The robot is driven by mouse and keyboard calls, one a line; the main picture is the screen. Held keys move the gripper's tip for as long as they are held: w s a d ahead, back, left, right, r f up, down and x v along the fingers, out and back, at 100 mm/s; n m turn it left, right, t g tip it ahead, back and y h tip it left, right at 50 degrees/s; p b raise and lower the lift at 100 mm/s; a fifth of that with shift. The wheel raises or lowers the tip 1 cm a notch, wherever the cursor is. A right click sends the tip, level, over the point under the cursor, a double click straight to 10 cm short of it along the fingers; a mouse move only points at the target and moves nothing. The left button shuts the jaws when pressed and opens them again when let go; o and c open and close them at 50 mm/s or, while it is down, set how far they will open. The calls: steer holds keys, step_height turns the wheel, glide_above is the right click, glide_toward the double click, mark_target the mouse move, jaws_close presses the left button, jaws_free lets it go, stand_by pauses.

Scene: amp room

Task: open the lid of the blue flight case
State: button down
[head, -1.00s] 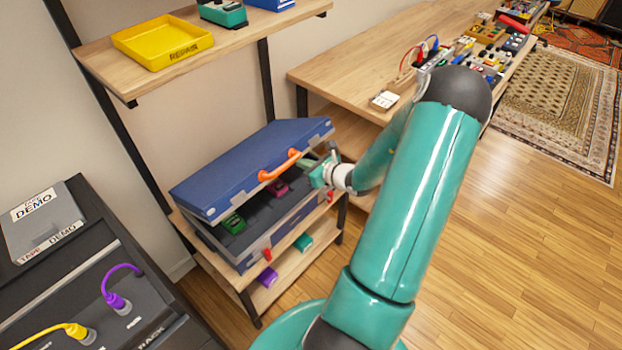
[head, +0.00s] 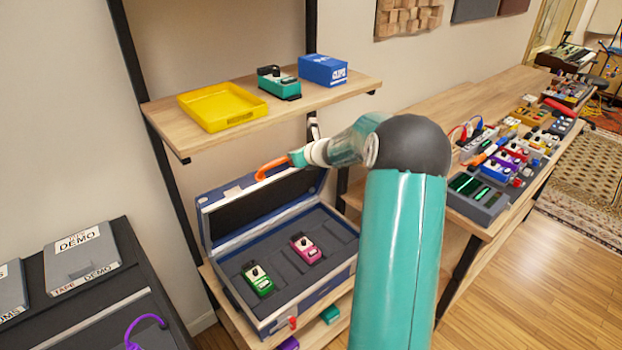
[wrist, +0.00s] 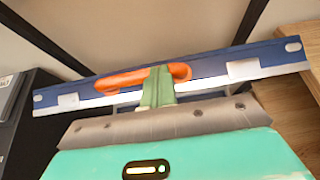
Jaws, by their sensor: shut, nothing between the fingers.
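The blue flight case (head: 322,299) stands on a lower wooden shelf with its lid (head: 236,213) raised steeply, showing the dark inside. The lid's blue and silver edge (wrist: 209,68) crosses the wrist view. An orange handle (head: 270,168) is on the lid's edge and also shows in the wrist view (wrist: 130,78). My gripper (head: 297,158) is shut and empty, at the right end of the handle. In the wrist view its green fingers (wrist: 158,86) overlap the handle; whether they touch it is unclear. A green pedal (head: 258,280) and a pink pedal (head: 305,249) sit in the foam.
The upper shelf (head: 325,95) above the lid holds a yellow tray (head: 222,106), a teal pedal (head: 279,83) and a blue box (head: 323,70). Black shelf posts stand beside the case. A black rack (head: 110,305) is at lower left, and a pedal-covered table (head: 415,110) at right.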

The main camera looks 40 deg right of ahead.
steer(key=w, duration=0.2)
steer(key=w+r, duration=0.1)
steer(key=w, duration=0.3)
steer(key=shift+r, duration=0.4)
